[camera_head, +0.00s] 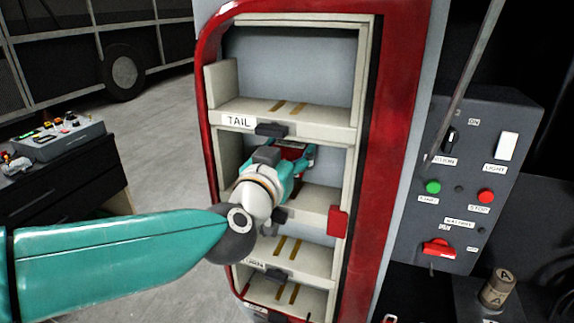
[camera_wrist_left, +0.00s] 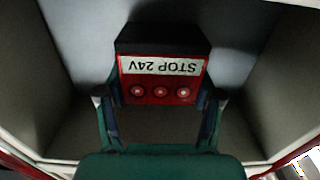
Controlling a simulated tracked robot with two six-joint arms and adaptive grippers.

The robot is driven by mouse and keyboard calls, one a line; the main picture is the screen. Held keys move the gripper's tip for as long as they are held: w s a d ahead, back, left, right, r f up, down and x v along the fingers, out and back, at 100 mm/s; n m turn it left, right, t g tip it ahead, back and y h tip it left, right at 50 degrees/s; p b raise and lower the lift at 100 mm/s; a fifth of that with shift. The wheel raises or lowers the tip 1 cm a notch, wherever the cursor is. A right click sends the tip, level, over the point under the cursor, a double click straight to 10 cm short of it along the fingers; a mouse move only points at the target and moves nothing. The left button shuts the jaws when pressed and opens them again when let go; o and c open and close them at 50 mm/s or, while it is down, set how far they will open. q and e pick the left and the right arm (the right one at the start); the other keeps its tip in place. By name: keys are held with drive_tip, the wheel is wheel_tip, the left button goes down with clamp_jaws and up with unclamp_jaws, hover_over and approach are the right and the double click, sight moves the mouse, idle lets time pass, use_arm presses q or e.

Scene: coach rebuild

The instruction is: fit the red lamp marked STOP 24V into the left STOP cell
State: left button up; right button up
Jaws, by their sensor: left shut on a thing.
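The red lamp (camera_wrist_left: 162,88) shows its label STOP 24V, upside down in the left wrist view, with a dark upper part and several round contacts below the label. My left gripper (camera_wrist_left: 159,100) is shut on it, one finger on each side. In the head view the gripper (camera_head: 290,162) reaches into the cell (camera_head: 327,165) just under the TAIL shelf, and a little of the lamp's red (camera_head: 293,151) shows past it. That cell's own label is hidden behind my wrist. Whether the lamp touches the back of the cell I cannot tell. My right gripper is out of view.
The cabinet has a red frame (camera_head: 395,120), an empty TAIL cell (camera_head: 290,60) above and lower cells below. A red piece (camera_head: 338,221) sits at the shelf's right edge. A control panel (camera_head: 470,180) stands at right.

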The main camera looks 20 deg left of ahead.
use_arm(q)
drive_tip(key=shift+f, duration=1.4)
drive_tip(key=shift+f+b, duration=0.25)
drive_tip(key=shift+b, duration=0.15)
drive_tip(key=o, duration=1.2)
drive_tip(key=shift+r, duration=0.1)
